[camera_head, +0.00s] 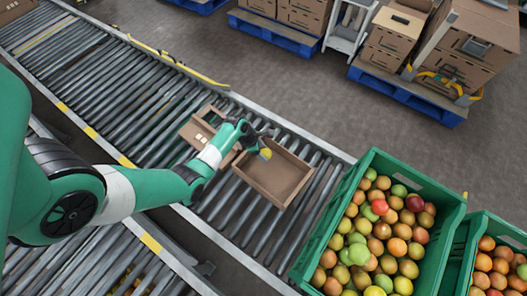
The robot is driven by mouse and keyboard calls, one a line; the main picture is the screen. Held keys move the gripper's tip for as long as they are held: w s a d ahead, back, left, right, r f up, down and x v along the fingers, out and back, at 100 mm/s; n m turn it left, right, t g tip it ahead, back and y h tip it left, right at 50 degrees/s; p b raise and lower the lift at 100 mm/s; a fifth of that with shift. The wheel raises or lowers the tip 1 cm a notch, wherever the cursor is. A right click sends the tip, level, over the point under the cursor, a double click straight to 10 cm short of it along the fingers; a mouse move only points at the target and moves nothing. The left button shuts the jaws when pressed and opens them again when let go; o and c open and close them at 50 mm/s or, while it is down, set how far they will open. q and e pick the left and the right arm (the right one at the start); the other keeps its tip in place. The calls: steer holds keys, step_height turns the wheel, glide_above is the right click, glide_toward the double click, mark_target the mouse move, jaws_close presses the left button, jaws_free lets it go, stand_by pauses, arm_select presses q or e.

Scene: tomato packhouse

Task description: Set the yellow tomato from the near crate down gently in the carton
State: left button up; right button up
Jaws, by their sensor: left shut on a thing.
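My left gripper (262,146) is shut on a yellow tomato (266,154). It holds the tomato over the upper left edge of an open, empty-looking cardboard carton (274,199) on the roller conveyor. I cannot tell the height of the tomato above the carton. The near green crate (438,243) at the lower right is full of red, orange, green and brownish tomatoes. My right gripper is not in view.
Another carton (196,131) with small pale items inside stands just left, partly hidden by my left arm. The roller conveyor (110,80) runs diagonally. A second green crate (464,262) of tomatoes stands at the right edge. Boxes on blue pallets (408,92) stand behind.

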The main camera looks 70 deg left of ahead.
arm_select(q)
steer(key=b, duration=0.4)
glide_above(263, 164)
step_height(263, 164, down, 7)
steer(key=shift+w+r, duration=0.1)
steer(key=shift+f+b, duration=0.5)
steer(key=shift+f, duration=0.05)
stand_by(0.5)
steer(key=o, duration=1)
steer(key=shift+c, duration=0.4)
steer(key=shift+c, duration=1.3)
step_height(263, 164, up, 7)
steer(key=p, duration=0.8)
